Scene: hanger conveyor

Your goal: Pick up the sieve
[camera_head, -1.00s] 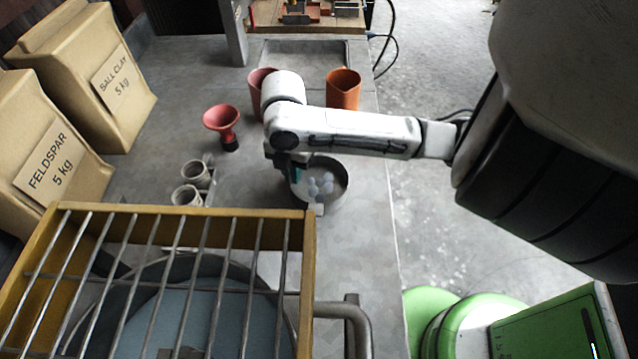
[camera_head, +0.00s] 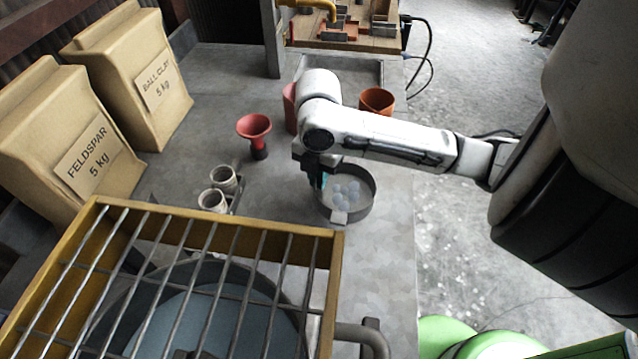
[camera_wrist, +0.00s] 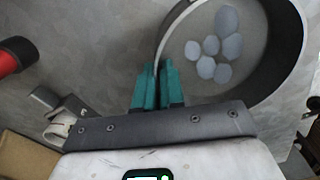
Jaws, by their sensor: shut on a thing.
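The sieve (camera_head: 362,211) is a round dark-rimmed pan with several pale round pieces (camera_head: 348,193) in it. It stands at the right side of the grey bench, with a small light tab at its front rim. My gripper (camera_head: 319,179) is at its left rim. In the wrist view, the teal fingertips (camera_wrist: 153,84) are closed together on the rim of the sieve (camera_wrist: 262,91), which fills the upper right. Whether the sieve is lifted off the bench cannot be told.
A yellow-framed rack of bars (camera_head: 340,262) covers a tub in the foreground. A red funnel (camera_head: 255,130), two small cups (camera_head: 222,178) and an orange pot (camera_head: 376,101) stand nearby. Large bags (camera_head: 80,150) line the left. The bench right of the sieve is bare.

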